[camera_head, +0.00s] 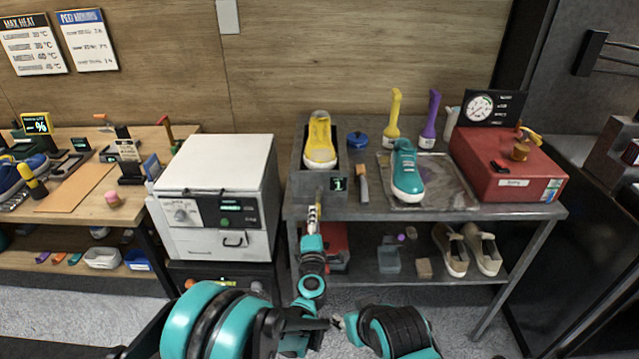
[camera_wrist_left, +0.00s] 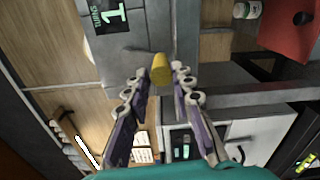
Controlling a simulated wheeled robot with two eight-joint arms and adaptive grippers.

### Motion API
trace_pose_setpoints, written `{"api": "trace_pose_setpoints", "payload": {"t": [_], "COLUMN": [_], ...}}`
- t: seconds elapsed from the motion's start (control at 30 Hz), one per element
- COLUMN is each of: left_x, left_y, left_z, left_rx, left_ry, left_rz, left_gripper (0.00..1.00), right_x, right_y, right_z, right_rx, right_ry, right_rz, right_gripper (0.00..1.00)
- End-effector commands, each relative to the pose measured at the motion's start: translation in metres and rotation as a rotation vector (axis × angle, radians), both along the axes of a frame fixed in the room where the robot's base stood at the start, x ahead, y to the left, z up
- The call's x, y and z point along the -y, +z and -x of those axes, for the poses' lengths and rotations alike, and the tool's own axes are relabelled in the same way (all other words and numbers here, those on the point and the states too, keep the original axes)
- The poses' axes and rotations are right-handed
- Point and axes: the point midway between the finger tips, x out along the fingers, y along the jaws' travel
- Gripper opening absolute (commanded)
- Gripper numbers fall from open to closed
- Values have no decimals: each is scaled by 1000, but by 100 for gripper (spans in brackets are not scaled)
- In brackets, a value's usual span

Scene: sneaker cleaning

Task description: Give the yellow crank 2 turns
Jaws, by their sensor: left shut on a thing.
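The yellow crank's knob (camera_wrist_left: 161,70) shows in the left wrist view as a short yellow cylinder against the grey box (camera_wrist_left: 125,60). My left gripper (camera_wrist_left: 161,72) has its two fingertips on either side of the knob and is shut on it. In the head view my left gripper (camera_head: 313,214) is at the front of the grey box (camera_head: 313,186), which has a yellow sneaker (camera_head: 319,142) in it. The crank is largely hidden there by the gripper. The small turns display (camera_head: 338,184) reads 1.
A teal sneaker (camera_head: 407,175) stands on a tray beside a brush (camera_head: 362,183). A red box (camera_head: 508,170) with a gauge is on the right. A white cabinet machine (camera_head: 222,190) stands close to the left of my left arm.

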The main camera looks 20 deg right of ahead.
Motion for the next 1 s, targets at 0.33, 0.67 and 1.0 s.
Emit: {"api": "trace_pose_setpoints", "payload": {"t": [0.33, 0.67, 1.0], "left_x": [-2, -15, -15], "left_y": [2, 11, 12], "left_z": [-1, -4, -4], "left_rx": [1, 0, 1], "left_ry": [-2, -1, -4], "left_rz": [-1, -1, -1], "left_gripper": [14, 23, 23], "right_x": [0, 0, 0], "right_y": [0, 4, 4], "right_z": [0, 0, 0], "right_rx": [0, 0, 0], "right_ry": [0, 0, 0], "right_rz": [0, 0, 0], "right_gripper": [40, 40, 40]}}
